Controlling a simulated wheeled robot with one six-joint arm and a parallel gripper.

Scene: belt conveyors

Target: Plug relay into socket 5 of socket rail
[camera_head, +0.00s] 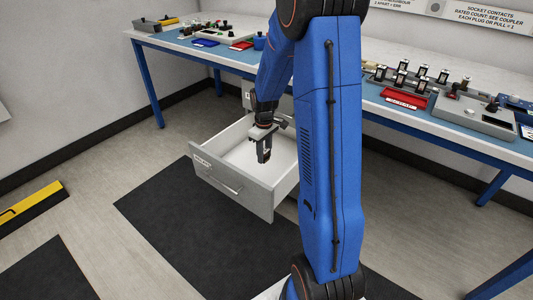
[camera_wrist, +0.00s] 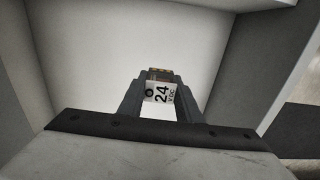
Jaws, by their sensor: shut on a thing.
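My gripper (camera_head: 264,154) is above the open white drawer in the head view. The relay is held between the two dark fingers, over the drawer's pale inside. In the head view the relay is too small to tell apart from the fingers. A row of dark-and-white upright units (camera_head: 411,73) stands on the bench at the right, possibly on the socket rail. I cannot make out socket numbers.
The open drawer (camera_head: 243,196) juts out below the bench, its walls around the space under my gripper. A red tray (camera_head: 404,97) and a grey box (camera_head: 475,116) sit on the bench at the right. A blue tray (camera_head: 205,43) and small parts lie at the left.

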